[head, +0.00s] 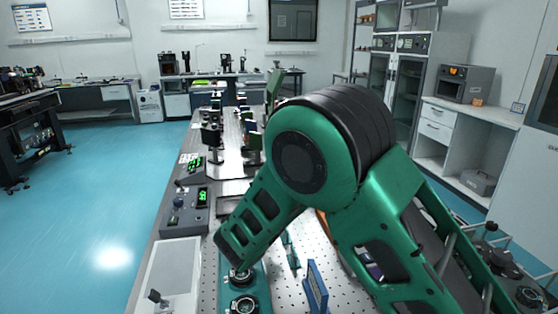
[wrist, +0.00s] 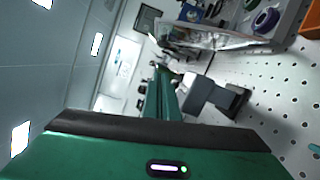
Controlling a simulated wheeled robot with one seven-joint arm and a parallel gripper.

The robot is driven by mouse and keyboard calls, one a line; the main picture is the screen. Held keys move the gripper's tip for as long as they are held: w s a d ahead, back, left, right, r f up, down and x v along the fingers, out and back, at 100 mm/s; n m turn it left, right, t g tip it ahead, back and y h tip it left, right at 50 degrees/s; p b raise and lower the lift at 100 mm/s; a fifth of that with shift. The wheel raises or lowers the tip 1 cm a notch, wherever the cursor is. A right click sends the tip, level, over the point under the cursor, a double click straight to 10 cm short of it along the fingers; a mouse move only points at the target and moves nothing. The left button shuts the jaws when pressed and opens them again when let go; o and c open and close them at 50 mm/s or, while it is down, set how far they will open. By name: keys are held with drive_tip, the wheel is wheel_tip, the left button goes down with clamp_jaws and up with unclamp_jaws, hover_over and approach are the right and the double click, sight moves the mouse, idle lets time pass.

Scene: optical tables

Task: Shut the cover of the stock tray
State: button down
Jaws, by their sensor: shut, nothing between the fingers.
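An open tray (wrist: 285,36) with a pale rim shows at the upper right of the wrist view and looks like the stock tray. It holds a purple ring (wrist: 266,20) and small blue parts (wrist: 190,13). I cannot make out its cover for certain. My gripper (wrist: 159,72) is at the middle of the wrist view, its narrow green fingers together and empty. It is apart from the tray, which lies to its right. In the head view my green arm hides the gripper and most of the tray area; a few blue and white parts (head: 374,268) show through the gap.
A grey block on a dark base (wrist: 207,94) stands on the perforated table (wrist: 275,115), close right of my gripper. In the head view, a control box with green digits (head: 190,207), a pale panel (head: 172,272) and a blue upright plate (head: 316,287) occupy the near table.

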drive_tip(key=w, duration=0.3)
drive_tip(key=w+a, duration=0.1)
drive_tip(key=w, duration=0.5)
drive_tip(key=shift+a+r, duration=0.2)
drive_tip(key=shift+a, duration=0.1)
drive_tip(key=d, duration=0.1)
drive_tip(key=w+d, duration=0.1)
drive_tip(key=shift+d+r, duration=0.35)
drive_tip(key=shift+r, duration=0.05)
drive_tip(key=shift+w+d+r, duration=0.1)
drive_tip(key=shift+d+r, duration=0.05)
drive_tip(key=shift+d, duration=0.35)
